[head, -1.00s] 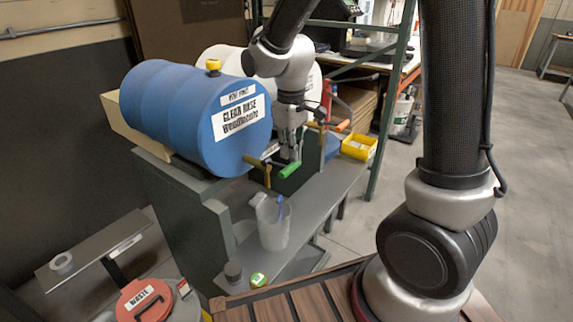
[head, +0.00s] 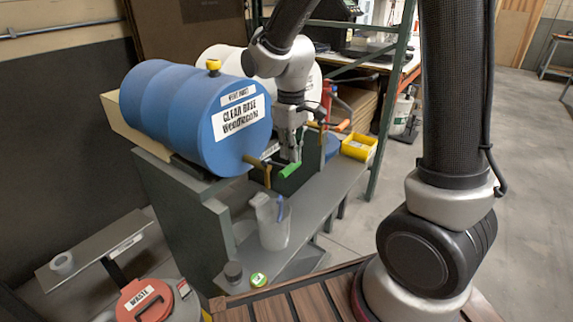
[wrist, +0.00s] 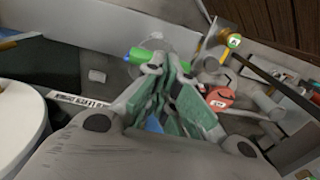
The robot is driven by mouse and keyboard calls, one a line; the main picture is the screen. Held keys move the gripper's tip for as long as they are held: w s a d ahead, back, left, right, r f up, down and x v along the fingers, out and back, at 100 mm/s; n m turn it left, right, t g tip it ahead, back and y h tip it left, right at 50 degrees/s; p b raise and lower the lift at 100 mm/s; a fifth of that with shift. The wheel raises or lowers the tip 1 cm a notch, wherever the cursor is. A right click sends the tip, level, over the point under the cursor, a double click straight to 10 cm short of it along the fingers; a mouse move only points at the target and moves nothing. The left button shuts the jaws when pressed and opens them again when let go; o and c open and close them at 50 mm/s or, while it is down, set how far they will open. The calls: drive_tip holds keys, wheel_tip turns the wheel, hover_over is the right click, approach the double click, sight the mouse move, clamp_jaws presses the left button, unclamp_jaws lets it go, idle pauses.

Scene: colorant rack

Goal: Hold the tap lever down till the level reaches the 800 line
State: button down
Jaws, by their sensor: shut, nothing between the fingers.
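The blue drum (head: 165,115) lies on its side on a dark stand, with a brass tap (head: 262,162) at its front. A green tap lever (head: 290,170) sticks out to the right; it also shows in the wrist view (wrist: 140,56). My gripper (head: 290,156) is shut and empty, pointing down at the green lever. I cannot tell whether the fingertips touch it. In the wrist view my closed fingers (wrist: 166,82) are beside the lever. A translucent jug (head: 272,228) with a blue piece on it stands on the shelf below the tap. Its lines and level are too small to read.
A second, pale drum (head: 222,55) lies behind, with an orange lever (head: 343,126) nearby. A dark jar (head: 233,271) and a green-topped item (head: 258,280) stand at the near end. A red waste lid (head: 143,299) is at lower left.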

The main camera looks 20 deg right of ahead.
sight(290, 165)
drive_tip(key=shift+f, duration=0.15)
drive_tip(key=shift+f, duration=2.65)
idle(5.2)
